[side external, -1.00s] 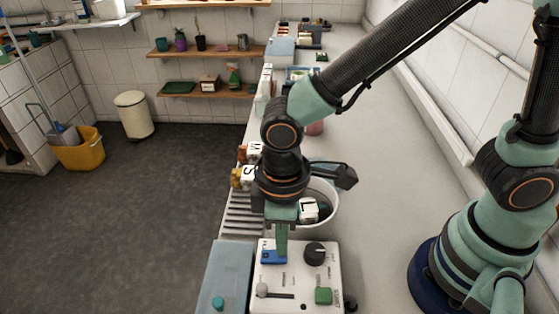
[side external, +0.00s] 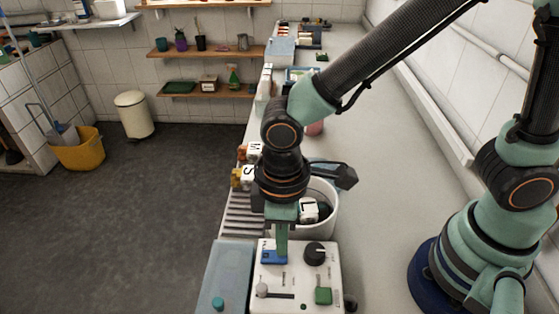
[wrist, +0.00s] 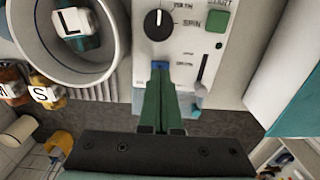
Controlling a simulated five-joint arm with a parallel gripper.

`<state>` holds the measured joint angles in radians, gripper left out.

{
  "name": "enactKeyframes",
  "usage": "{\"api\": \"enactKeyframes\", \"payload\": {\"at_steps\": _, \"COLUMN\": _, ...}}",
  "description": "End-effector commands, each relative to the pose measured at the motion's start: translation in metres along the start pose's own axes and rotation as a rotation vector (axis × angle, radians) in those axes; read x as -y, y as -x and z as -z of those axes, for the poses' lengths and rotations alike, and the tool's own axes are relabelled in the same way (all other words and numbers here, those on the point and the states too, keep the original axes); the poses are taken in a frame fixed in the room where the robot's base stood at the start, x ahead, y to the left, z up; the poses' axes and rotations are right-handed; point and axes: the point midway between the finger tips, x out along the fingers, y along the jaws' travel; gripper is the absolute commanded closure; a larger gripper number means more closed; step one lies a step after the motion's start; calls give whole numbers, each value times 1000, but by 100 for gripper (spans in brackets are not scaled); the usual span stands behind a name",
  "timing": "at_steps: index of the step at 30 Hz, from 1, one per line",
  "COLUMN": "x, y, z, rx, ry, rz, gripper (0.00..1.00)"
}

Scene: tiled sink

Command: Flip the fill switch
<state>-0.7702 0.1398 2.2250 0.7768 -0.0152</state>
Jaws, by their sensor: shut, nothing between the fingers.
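The control panel (side external: 301,278) is a white box with a blue rocker switch (side external: 272,257), a black knob (side external: 315,253), a slider (side external: 263,290) and a green button (side external: 323,296). My gripper (side external: 281,252) points down with its closed fingertips at the blue switch, seemingly touching it. In the wrist view the shut green fingers (wrist: 160,72) reach the blue switch (wrist: 159,65) and cover most of it. The lettering by the switch is too small to read, so I cannot tell which label is the fill one.
A white round tub (side external: 330,212) holding a lettered block (side external: 309,210) stands just behind the panel. Lettered blocks (side external: 247,174) stand at its left by a ribbed drain strip (side external: 243,215). A blue-grey box (side external: 225,277) adjoins the panel's left. The counter (side external: 380,200) is clear to the right.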

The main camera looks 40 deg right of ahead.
Motion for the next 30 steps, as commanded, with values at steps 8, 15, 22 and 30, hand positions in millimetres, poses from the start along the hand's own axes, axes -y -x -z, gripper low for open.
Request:
{"api": "enactKeyframes", "payload": {"at_steps": 8, "x": 0, "y": 0, "z": 0, "rx": 0, "ry": 0, "rz": 0, "gripper": 100}}
{"api": "enactKeyframes", "payload": {"at_steps": 15, "x": 0, "y": -3, "z": 0, "rx": 1, "ry": 0, "rz": 0, "gripper": 100}}
{"api": "enactKeyframes", "payload": {"at_steps": 22, "x": 0, "y": -6, "z": 0, "rx": 1, "ry": 0, "rz": 0, "gripper": 100}}
{"api": "enactKeyframes", "payload": {"at_steps": 30, "x": 0, "y": -10, "z": 0, "rx": 1, "ry": 0, "rz": 0, "gripper": 100}}
